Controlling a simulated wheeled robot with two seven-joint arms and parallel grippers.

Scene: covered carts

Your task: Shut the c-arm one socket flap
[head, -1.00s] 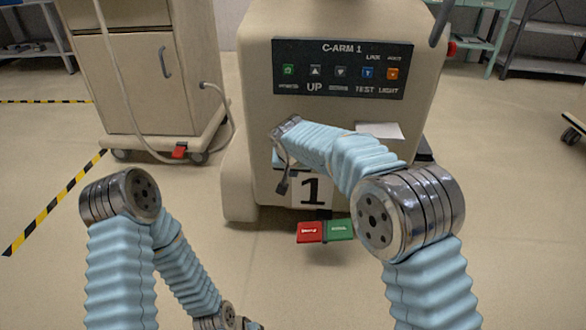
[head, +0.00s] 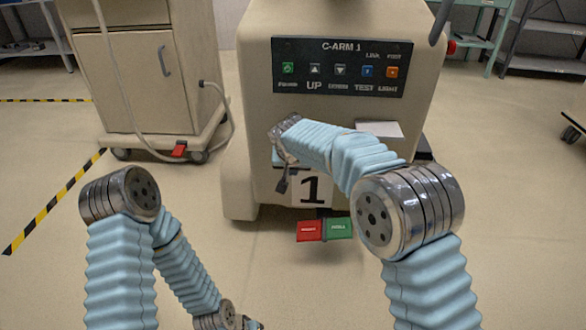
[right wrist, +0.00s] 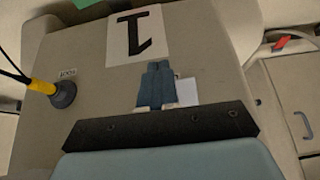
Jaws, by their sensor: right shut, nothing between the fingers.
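C-arm one is the beige cabinet (head: 262,120) with the "C-ARM 1" control panel (head: 342,68) and a "1" label (head: 312,187). My right arm reaches across its front. My right gripper (head: 282,184) points down beside the label's left edge. In the right wrist view its blue-grey fingers (right wrist: 157,84) are together, with nothing between them, close to the cabinet face. A small pale plate (right wrist: 187,90) shows beside the fingers; I cannot tell whether it is the socket flap. The flap is not clearly seen in the head view.
A yellow-ended plug (right wrist: 42,87) sits in a socket on the cabinet face. Red (head: 309,231) and green (head: 338,228) pedals are low at the cabinet's front. A beige cart (head: 135,85) with a hose stands at left. Floor between is clear.

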